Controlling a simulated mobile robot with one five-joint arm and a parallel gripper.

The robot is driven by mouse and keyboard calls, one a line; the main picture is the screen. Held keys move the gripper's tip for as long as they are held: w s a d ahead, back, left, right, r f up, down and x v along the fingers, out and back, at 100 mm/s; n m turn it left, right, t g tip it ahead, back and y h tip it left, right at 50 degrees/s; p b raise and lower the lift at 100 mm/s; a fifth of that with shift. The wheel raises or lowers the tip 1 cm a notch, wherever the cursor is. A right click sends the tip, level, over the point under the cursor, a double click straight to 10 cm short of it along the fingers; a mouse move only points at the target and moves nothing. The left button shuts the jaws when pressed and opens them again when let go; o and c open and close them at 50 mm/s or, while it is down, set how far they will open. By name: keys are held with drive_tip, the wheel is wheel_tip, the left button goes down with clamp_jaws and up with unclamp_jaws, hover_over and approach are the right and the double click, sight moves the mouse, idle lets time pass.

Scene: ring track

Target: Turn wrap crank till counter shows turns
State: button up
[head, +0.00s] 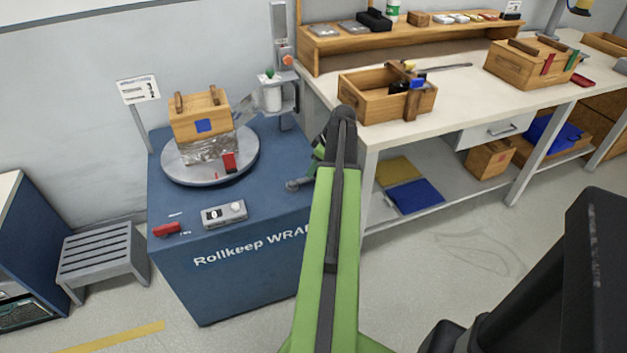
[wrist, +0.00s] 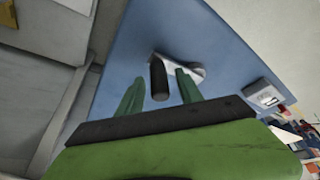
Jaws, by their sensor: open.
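The blue wrap station (head: 200,270) carries a round grey turntable (head: 185,176) with a wooden crate (head: 190,125) partly wrapped in clear film. The grey counter box (head: 224,213) sits at its front; its small display seems to read 0. The metal crank arm (head: 297,184) is at the station's right side, its far part hidden by my arm. In the wrist view the black crank handle (wrist: 158,82) stands between the two green fingers of my gripper (wrist: 157,95). The gripper is open, with visible gaps on both sides of the handle.
A film roll post (head: 272,95) stands behind the turntable. A white workbench (head: 400,130) with an open wooden box (head: 385,100) is close on the right of my arm. A slatted grey stool (head: 100,252) is at the left. Floor in front is clear.

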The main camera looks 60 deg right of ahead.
drive_tip(key=shift+x, duration=0.85)
drive_tip(key=shift+r, duration=0.1)
clamp_jaws()
idle(0.6)
drive_tip(key=shift+d, duration=0.15)
drive_tip(key=shift+s+m, duration=0.3)
drive_tip(key=shift+s, duration=0.05)
